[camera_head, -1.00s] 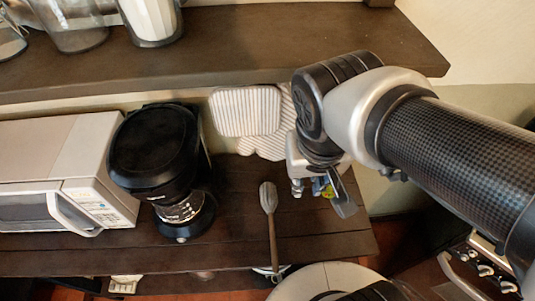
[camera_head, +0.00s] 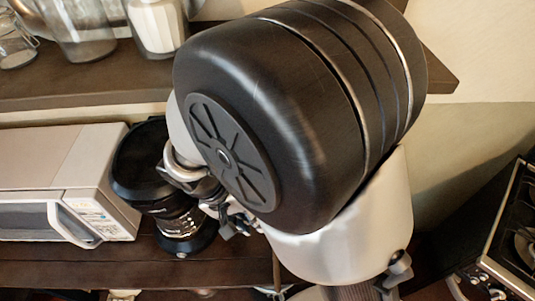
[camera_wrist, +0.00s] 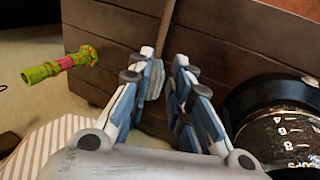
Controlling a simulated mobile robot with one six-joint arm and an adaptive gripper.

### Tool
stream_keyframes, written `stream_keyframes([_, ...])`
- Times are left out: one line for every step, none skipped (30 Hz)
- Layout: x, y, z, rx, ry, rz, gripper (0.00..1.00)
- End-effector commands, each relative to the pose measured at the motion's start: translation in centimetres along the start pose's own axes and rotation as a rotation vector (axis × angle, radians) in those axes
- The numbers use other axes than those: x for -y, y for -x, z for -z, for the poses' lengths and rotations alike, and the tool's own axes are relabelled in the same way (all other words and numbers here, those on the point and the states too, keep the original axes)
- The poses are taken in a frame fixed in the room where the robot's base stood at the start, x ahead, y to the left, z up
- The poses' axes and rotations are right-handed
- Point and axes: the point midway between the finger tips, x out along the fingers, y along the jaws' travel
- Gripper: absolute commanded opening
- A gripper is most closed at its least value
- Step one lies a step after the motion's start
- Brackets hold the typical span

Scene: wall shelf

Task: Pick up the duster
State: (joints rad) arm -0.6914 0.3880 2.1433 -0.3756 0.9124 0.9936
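The duster's thin brown handle (camera_wrist: 168,22) runs down over the dark planks at the top middle of the wrist view. Its grey head (camera_wrist: 156,80) shows partly between the fingers of my gripper (camera_wrist: 165,58). The fingers are apart, with a gap between them; I cannot tell whether either touches the duster. In the head view, a bit of the handle (camera_head: 276,270) shows below my arm, and the duster's head is hidden. My gripper (camera_head: 238,222) is mostly covered by my own wrist there.
The black coffee maker (camera_head: 150,165) stands close left of my gripper; its carafe (camera_wrist: 280,125) is at right in the wrist view. A microwave (camera_head: 60,170) is farther left. A shelf (camera_head: 100,82) with jars hangs above. Striped cloth (camera_wrist: 45,155) and a green-pink object (camera_wrist: 60,65) show at left.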

Motion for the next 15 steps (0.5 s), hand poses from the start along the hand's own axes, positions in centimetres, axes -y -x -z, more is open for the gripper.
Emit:
stream_keyframes([0.0,-1.6,-0.1,0.004,-0.001,-0.003,0.19])
stream_keyframes([0.0,-2.3,-0.1,0.005,-0.001,-0.003,0.19])
stream_keyframes([0.1,-3.2,-0.1,0.005,-0.001,-0.002,0.19])
stream_keyframes([0.1,-3.9,-0.1,0.004,-0.001,-0.003,0.19])
stream_keyframes([0.1,-4.6,-0.1,0.004,-0.001,-0.002,0.19])
stream_keyframes([0.1,-5.4,-0.1,0.005,-0.001,-0.002,0.19])
stream_keyframes([0.1,-6.1,-0.1,0.005,-0.001,-0.002,0.19])
stream_keyframes([0.1,-6.7,-0.1,0.004,0.0,-0.002,0.19])
stream_keyframes([0.1,-7.4,-0.1,0.004,0.0,-0.001,0.19])
stream_keyframes([0.1,-7.9,-0.1,0.004,-0.001,-0.001,0.19])
stream_keyframes([0.1,-8.3,-0.1,0.004,-0.002,-0.001,0.19])
stream_keyframes([0.1,-8.8,0.0,0.003,-0.001,0.0,0.19])
stream_keyframes([0.0,-9.1,0.0,0.002,-0.001,-0.001,0.19])
stream_keyframes([0.0,-9.3,0.0,0.002,-0.001,0.0,0.19])
stream_keyframes([0.0,-9.5,0.0,0.002,-0.001,0.001,0.19])
